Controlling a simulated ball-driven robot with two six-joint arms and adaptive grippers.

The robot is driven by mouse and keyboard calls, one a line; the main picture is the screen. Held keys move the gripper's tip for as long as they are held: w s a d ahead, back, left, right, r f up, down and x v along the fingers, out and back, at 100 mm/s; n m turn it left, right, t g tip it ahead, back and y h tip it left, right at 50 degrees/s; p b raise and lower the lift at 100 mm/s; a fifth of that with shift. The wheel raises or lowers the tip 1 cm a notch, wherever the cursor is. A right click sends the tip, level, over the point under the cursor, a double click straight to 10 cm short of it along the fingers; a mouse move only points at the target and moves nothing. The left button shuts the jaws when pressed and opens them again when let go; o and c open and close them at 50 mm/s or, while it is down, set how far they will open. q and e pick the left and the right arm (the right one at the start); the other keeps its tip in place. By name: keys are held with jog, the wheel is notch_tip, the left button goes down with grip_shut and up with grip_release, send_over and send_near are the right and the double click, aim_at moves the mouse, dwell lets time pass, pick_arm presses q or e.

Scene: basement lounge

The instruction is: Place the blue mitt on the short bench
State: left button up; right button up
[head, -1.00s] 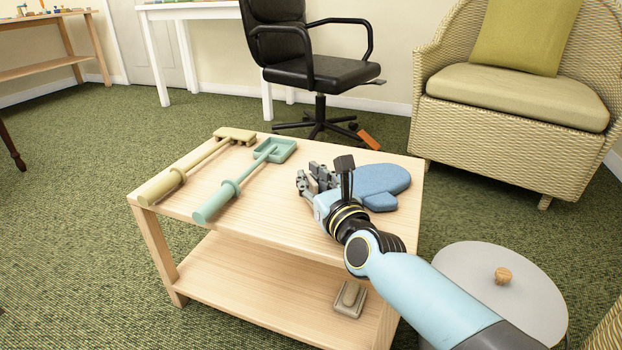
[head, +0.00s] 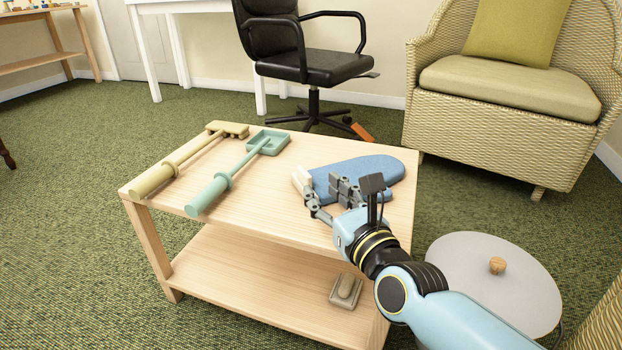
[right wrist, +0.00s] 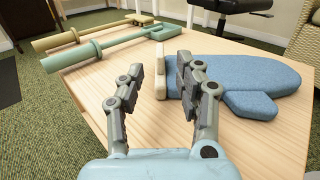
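The blue mitt (head: 375,173) lies flat on the wooden table's top, at its right side. Its pale cuff end (right wrist: 160,80) faces left, and its thumb points toward the table's front right. My right gripper (head: 328,195) is open and empty at the near side of the mitt, by its cuff. In the right wrist view the fingers (right wrist: 162,90) are apart, with the cuff showing beyond and between them; I cannot tell if they touch it. My left gripper is not in view. A low wooden bench-like stand (head: 38,62) is at the far left; I cannot tell whether it is the short bench.
The two-tier wooden table (head: 270,205) also bears a yellow tool (head: 180,165) and a green tool (head: 230,180). A small grey object (head: 345,290) lies on its lower shelf. A round grey lidded thing (head: 500,285), an office chair (head: 310,65) and a wicker armchair (head: 490,130) stand around it.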

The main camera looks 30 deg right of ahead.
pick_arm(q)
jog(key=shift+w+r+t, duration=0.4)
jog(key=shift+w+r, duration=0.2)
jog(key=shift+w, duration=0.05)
pick_arm(e)
jog(key=shift+s+a, duration=0.15)
jog(key=shift+s, duration=1.65)
jog(key=shift+a, duration=0.1)
